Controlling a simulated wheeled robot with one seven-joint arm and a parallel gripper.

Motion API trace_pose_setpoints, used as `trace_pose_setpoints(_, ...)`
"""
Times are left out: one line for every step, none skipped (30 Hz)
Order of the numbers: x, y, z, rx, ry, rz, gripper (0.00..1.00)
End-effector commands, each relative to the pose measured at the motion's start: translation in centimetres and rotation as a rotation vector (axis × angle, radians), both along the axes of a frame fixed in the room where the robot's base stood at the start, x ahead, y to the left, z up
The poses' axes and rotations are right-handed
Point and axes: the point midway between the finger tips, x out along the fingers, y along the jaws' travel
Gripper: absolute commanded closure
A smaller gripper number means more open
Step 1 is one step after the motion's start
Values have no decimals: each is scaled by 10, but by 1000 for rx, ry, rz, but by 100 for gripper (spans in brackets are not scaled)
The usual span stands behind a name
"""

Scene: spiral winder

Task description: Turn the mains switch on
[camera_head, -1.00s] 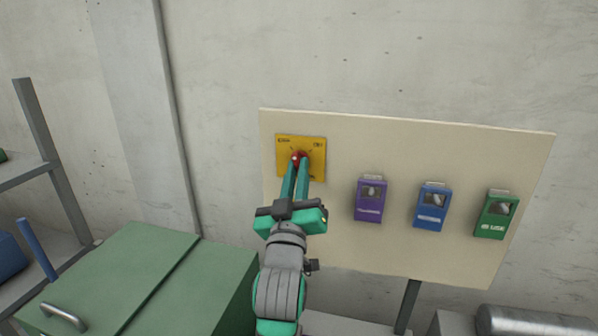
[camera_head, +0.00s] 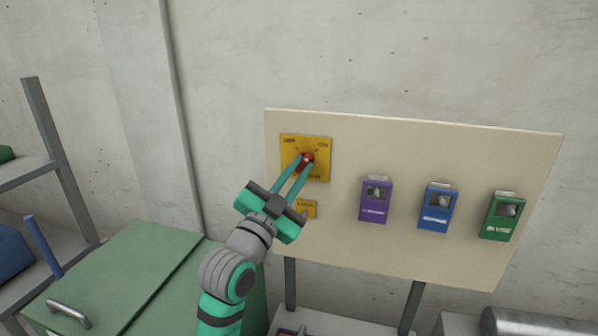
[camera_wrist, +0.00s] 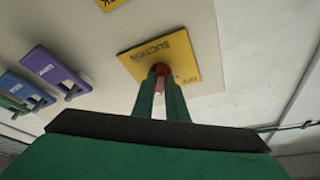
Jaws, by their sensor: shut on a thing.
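The switch is a red knob (camera_head: 308,156) on a square yellow plate (camera_head: 322,145) at the upper left of a cream board. My gripper (camera_head: 304,164) reaches it from below left, with its two long green fingers shut on the knob. In the wrist view the red knob (camera_wrist: 160,68) shows between the fingertips, in front of the yellow plate (camera_wrist: 187,60). Its lettering there appears to read "SUCTION". The fingers hide part of the knob, so its exact pointing direction is unclear.
A small yellow label (camera_head: 306,209) sits below the plate. Purple (camera_head: 376,200), blue (camera_head: 436,205) and green (camera_head: 501,216) boxes are mounted to the right on the cream board (camera_head: 400,255). A green cabinet (camera_head: 110,275) stands at lower left beside a shelf rack (camera_head: 58,165).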

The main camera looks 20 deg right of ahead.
Motion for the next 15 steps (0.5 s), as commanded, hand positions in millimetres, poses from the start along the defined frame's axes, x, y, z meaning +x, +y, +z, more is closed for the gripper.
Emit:
trace_pose_setpoints(1, 2, -1, 28, -14, 4, 100)
trace_pose_setpoints(2, 2, -1, 45, -26, 3, 100)
trace_pose_setpoints(2, 2, -1, 67, -40, 4, 100)
trace_pose_setpoints(2, 2, -1, 80, -48, 2, 100)
trace_pose_setpoints(2, 2, -1, 94, -57, 2, 100)
trace_pose_setpoints(2, 3, -1, 110, -69, 4, 100)
trace_pose_setpoints(2, 4, -1, 121, -76, 4, 100)
trace_pose_setpoints(2, 4, 0, 131, -83, 4, 100)
trace_pose_setpoints(2, 4, 0, 144, -92, 5, 100)
trace_pose_setpoints(2, 4, 0, 152, -98, 5, 100)
trace_pose_setpoints(2, 4, 0, 160, -104, 4, 100)
trace_pose_setpoints(2, 3, 0, 167, -108, 3, 100)
trace_pose_setpoints(2, 3, 0, 173, -112, 3, 100)
trace_pose_setpoints(2, 3, 0, 177, -115, 3, 100)
trace_pose_setpoints(2, 3, 0, 182, -119, 3, 100)
